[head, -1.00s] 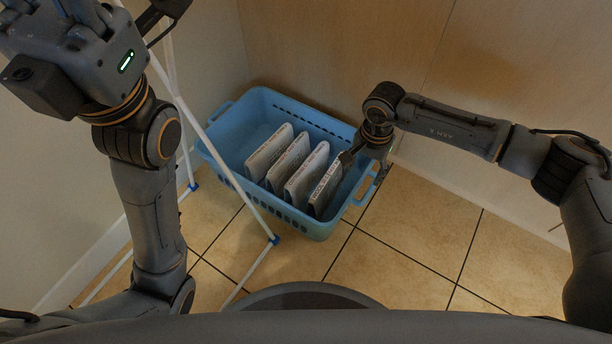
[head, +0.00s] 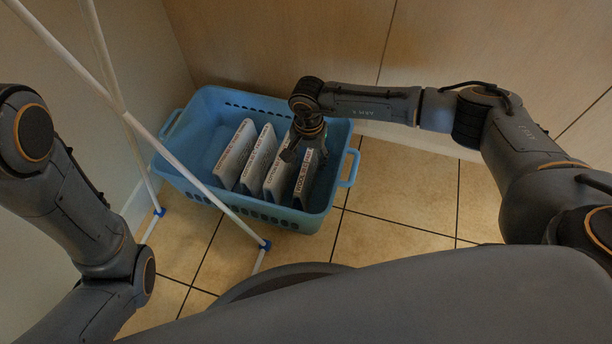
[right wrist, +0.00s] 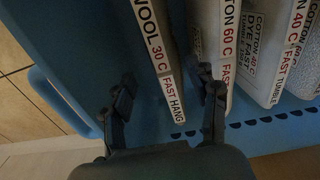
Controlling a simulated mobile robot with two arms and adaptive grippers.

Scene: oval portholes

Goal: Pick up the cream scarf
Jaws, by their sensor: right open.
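Several folded, pale items with printed label bands stand on edge in a row in the blue basket (head: 178,130). The rightmost has a band reading "WOOL 30 C FAST HANG" and is the likeliest cream scarf (head: 304,186); no label I can read says scarf. It also shows in the right wrist view (right wrist: 150,38). My right gripper (head: 297,150) is over the basket at this item. In the right wrist view my right gripper (right wrist: 166,84) is open, with one finger on each side of the label band. Contact cannot be told. My left gripper is out of view.
The neighbouring folded item (head: 281,170) stands close on the left, with its "COTTON 60 C" label (right wrist: 228,40) near one finger. White rack poles (head: 190,175) cross in front of the basket. Wooden panels stand behind. Tiled floor (head: 395,205) is clear on the right.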

